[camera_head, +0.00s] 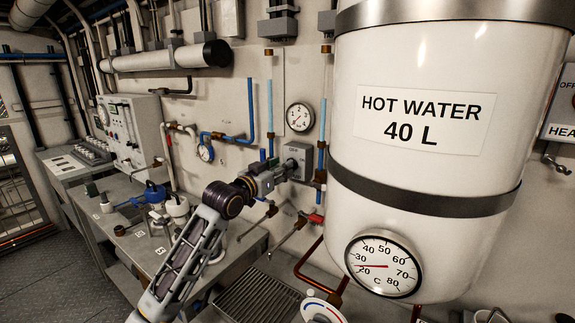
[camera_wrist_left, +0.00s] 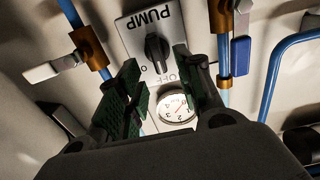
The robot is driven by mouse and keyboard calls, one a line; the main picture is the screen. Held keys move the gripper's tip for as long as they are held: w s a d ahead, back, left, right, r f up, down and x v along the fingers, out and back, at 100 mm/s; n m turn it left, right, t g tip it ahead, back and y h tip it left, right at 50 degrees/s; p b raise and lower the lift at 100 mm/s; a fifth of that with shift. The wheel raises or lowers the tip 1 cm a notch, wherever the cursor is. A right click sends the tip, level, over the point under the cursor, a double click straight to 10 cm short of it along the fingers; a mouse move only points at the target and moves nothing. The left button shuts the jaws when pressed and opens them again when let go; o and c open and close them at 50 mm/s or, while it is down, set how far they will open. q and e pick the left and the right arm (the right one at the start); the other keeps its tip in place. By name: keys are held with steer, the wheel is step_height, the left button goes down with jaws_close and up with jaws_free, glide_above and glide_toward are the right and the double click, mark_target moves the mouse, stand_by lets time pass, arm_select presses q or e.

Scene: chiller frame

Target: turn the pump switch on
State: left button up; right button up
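The pump switch is a black rotary knob (camera_wrist_left: 157,49) on a pale plate marked PUMP (camera_wrist_left: 150,18), which appears upside down in the left wrist view. The knob's long side runs roughly up and down in that picture, and small position labels lie beside it. In the head view the switch box (camera_head: 299,161) is on the back wall, partly behind my left gripper (camera_head: 272,177). My left gripper is open and empty. In the left wrist view its green-padded fingers (camera_wrist_left: 156,66) appear on either side below the knob, apparently short of touching it. My right gripper is not in view.
Blue pipes with brass fittings (camera_wrist_left: 92,46) run on both sides of the switch. A round gauge (camera_head: 299,117) is on the wall above it. A large hot water tank (camera_head: 432,150) stands close at the right. A bench (camera_head: 135,240) with small items lies left.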

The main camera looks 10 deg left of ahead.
arm_select(q)
steer(key=shift+x, duration=2)
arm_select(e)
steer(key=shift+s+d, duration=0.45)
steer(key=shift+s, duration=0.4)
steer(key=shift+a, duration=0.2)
arm_select(q)
steer(key=c, duration=0.7)
jaws_close()
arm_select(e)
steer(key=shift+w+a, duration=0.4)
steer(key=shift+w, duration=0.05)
